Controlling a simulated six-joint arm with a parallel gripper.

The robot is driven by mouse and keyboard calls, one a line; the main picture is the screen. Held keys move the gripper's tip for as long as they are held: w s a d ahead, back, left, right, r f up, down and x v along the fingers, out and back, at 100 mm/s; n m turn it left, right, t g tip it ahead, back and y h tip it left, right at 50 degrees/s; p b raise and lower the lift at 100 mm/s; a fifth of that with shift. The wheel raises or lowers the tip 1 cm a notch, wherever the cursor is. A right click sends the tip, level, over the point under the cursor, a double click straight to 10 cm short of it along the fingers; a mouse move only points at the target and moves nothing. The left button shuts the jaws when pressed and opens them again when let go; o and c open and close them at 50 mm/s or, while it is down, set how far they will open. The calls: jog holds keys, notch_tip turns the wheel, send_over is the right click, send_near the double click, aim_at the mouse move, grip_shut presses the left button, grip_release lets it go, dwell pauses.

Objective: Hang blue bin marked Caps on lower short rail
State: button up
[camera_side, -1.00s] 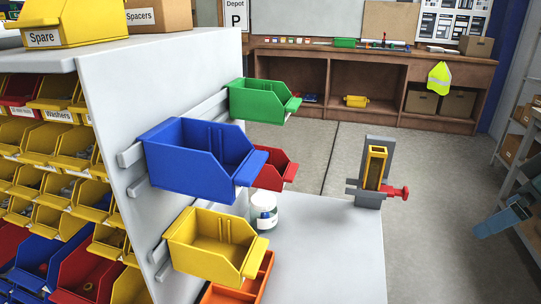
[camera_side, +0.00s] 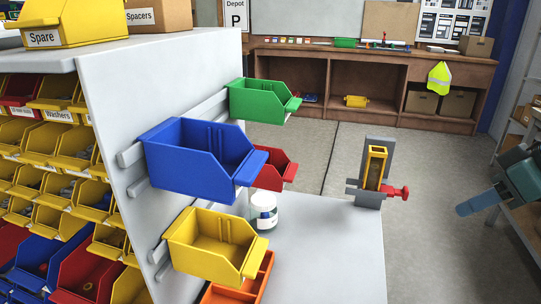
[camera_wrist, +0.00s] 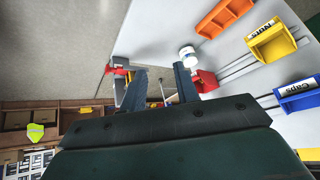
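The blue bin (camera_side: 195,165) hangs on the upper rail (camera_side: 130,154) of the grey panel, its open front facing right. It also shows at the right of the wrist view, with a white Caps label (camera_wrist: 298,88). A lower rail (camera_side: 157,254) lies below, and a yellow bin (camera_side: 213,245) hangs there. My gripper (camera_side: 474,206) is at the right edge of the side view, far from the bins. In the wrist view my gripper's two fingers (camera_wrist: 161,85) are apart with nothing held between them.
A green bin (camera_side: 262,101) and a red bin (camera_side: 275,170) are on the panel's farther part. An orange bin (camera_side: 232,294) sits low by the yellow one. A jar (camera_side: 263,212) and a grey stand with a yellow insert (camera_side: 374,168) are on the bench (camera_side: 330,255).

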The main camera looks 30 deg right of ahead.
jog(key=w+a+r+m+t+y, duration=0.2)
jog(key=w+a+t+y, duration=0.15)
jog(key=w+a, duration=0.45)
jog(key=m+t+y, duration=0.2)
jog(key=m+y, duration=0.5)
jog(key=y, duration=0.1)
send_near(261, 168)
jog(key=shift+a+r+g+h, duration=0.15)
jog(key=shift+r+g+h, duration=0.1)
jog(key=shift+r, duration=0.15)
jog(key=shift+x, duration=1.45)
jog(key=shift+x, duration=3.35)
jog(key=shift+c, duration=0.4)
jog(key=shift+s, duration=0.1)
grip_shut()
